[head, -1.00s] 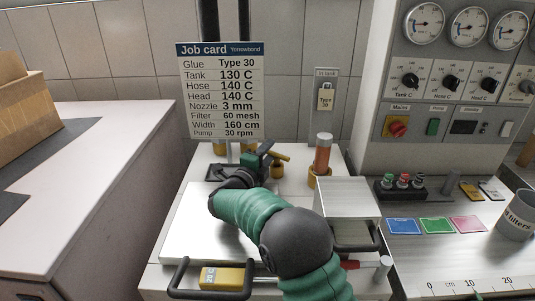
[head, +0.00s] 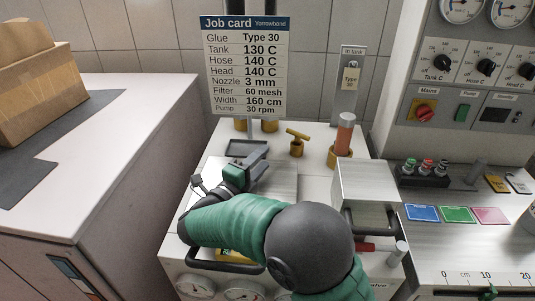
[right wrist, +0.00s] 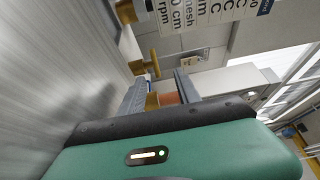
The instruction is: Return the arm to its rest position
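My right arm comes in from the bottom right of the head view in a green sleeve with a dark round joint. Its right gripper (head: 262,164) is over the pale machine top (head: 318,143), left of a brass tap handle (head: 297,138) and apart from it. In the right wrist view the green gripper body fills the bottom, and its two grey-blue fingers (right wrist: 160,92) stand apart. Something orange-brown shows between them, apparently background; I see nothing clearly held. My left gripper is not in view.
A job card (head: 245,65) stands behind the machine. A control panel (head: 470,85) is further right. A cardboard box (head: 35,90) sits on the left counter (head: 125,125).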

